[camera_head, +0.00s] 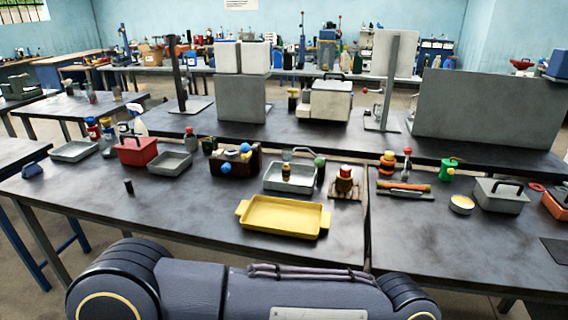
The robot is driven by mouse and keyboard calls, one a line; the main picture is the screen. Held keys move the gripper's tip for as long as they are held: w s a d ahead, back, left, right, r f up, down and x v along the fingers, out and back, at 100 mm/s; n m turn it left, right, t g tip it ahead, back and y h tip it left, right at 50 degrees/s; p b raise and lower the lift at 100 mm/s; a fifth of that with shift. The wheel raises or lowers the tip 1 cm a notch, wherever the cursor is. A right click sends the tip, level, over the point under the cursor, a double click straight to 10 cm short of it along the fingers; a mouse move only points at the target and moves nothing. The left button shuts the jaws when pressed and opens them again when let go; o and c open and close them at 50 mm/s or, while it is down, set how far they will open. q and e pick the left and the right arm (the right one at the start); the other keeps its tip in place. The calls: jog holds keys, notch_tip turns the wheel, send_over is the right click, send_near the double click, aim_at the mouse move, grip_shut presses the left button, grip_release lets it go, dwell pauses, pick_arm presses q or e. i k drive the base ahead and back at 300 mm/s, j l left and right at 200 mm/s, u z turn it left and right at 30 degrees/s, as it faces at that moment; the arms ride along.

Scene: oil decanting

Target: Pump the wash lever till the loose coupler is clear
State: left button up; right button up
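A grey metal tray (272,184) stands behind the yellow tray near the middle of the front bench. A small dark and brass fitting (286,172) stands upright in it and may be the loose coupler; I cannot tell if it is dirty. A post with a green ball knob (319,161) rises at the tray's right side and may be the wash lever. A brass fitting with a red top (344,179) stands on a wooden base to the right. Neither gripper is in view; only my own dark body parts show along the bottom edge.
A yellow two-handled tray (282,229) lies at the front. A brown box with blue and yellow balls (238,160) stands left of the grey tray. A small black cylinder (129,187) stands on the left, with clear bench around it. A grey lidded box (499,197) stands right.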

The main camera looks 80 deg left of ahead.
aim_at(318, 162)
jog(key=u, duration=2.65)
